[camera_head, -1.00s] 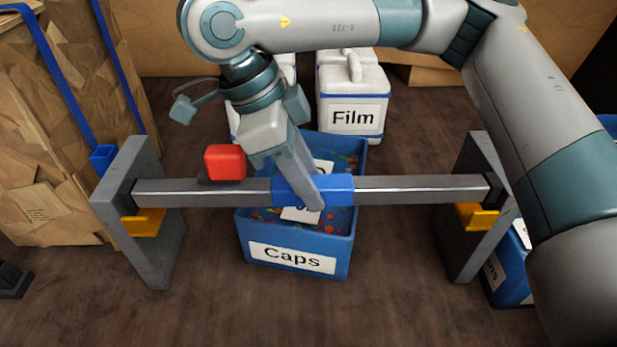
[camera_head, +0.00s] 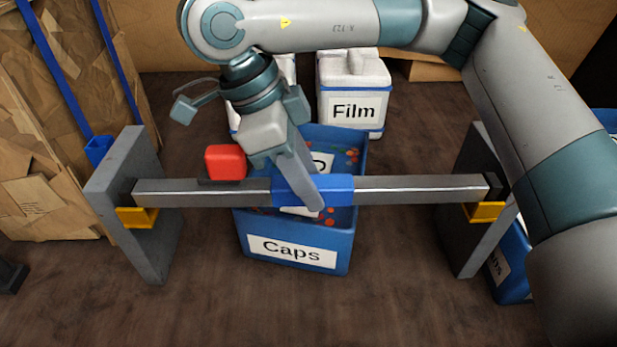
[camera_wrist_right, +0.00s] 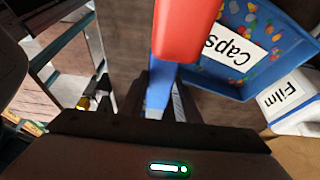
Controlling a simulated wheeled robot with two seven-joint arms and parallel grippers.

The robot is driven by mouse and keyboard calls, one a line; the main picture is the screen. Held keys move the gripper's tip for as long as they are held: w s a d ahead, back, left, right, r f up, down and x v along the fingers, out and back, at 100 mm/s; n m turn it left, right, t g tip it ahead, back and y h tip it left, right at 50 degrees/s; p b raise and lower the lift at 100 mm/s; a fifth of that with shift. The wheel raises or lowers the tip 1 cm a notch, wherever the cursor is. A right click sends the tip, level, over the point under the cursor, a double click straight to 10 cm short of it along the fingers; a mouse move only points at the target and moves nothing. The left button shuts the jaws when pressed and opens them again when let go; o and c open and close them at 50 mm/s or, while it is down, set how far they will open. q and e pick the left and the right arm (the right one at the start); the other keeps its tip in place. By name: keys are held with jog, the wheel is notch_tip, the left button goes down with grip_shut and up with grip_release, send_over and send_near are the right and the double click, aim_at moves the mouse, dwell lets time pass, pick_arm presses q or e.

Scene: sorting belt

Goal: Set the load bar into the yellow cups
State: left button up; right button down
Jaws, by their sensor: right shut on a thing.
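The load bar (camera_head: 410,189) is a long grey bar with a blue middle sleeve (camera_head: 335,188) and a red block (camera_head: 225,162) on its left half. My right gripper (camera_head: 312,200) is shut on the blue sleeve. The bar lies level between two grey posts. Its ends are over the left yellow cup (camera_head: 137,218) and the right yellow cup (camera_head: 485,212). I cannot tell whether the bar touches them. In the right wrist view the red block (camera_wrist_right: 185,30) and blue sleeve (camera_wrist_right: 158,90) show close up. My left gripper is not in view.
The left grey post (camera_head: 150,240) and right grey post (camera_head: 465,245) stand on the brown floor. A blue Caps bin (camera_head: 340,250) is under the bar. White Film containers (camera_head: 352,75) stand behind it. Cardboard (camera_head: 40,180) is at the left.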

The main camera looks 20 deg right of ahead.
jog(key=shift+f+b, duration=0.9)
jog(key=shift+f, duration=0.05)
jog(key=c, duration=1.3)
grip_release()
jog(key=shift+o, duration=0.2)
jog(key=shift+f, duration=0.1)
